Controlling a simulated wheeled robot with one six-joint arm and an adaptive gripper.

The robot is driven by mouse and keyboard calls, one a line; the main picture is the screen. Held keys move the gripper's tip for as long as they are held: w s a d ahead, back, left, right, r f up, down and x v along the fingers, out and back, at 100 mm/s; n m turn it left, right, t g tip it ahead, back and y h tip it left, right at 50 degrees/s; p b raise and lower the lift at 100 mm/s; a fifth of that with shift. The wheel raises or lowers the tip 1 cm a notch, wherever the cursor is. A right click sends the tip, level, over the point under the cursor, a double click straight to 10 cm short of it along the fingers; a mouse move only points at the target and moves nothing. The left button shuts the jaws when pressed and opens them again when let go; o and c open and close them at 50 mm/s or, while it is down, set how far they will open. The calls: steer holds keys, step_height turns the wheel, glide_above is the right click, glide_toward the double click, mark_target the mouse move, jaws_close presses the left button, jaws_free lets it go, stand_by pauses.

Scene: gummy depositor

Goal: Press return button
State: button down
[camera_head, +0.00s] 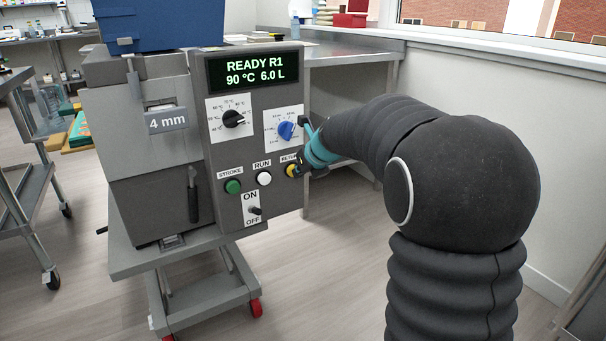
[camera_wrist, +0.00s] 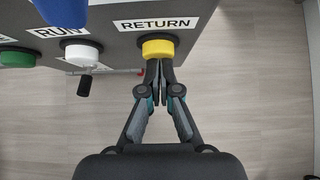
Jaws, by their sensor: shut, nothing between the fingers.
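The yellow return button (camera_wrist: 158,48) sits under a RETURN label on the panel's right side. It also shows in the head view (camera_head: 291,170), partly covered by my gripper. My gripper (camera_wrist: 159,64) is shut and empty, with its fingertips right at the button's front face. They look to be touching it or very close; I cannot tell which. In the head view my gripper (camera_head: 299,167) reaches in from the right beside the panel. The panel display (camera_head: 254,72) reads READY R1, 90 °C, 6.0 L.
Left of the return button are the white RUN button (camera_head: 264,178) and the green STROKE button (camera_head: 233,186). The ON/OFF toggle (camera_head: 255,210) is below. A blue knob (camera_head: 286,130) and a black knob (camera_head: 233,119) are above. A steel table (camera_head: 345,52) stands behind.

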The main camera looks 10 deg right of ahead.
stand_by(0.3)
steer(key=w+p, duration=0.1)
steer(key=p, duration=0.1)
steer(key=shift+w+a+r+p, duration=0.2)
steer(key=shift+w+r+p, duration=0.1)
steer(key=shift+w, duration=0.05)
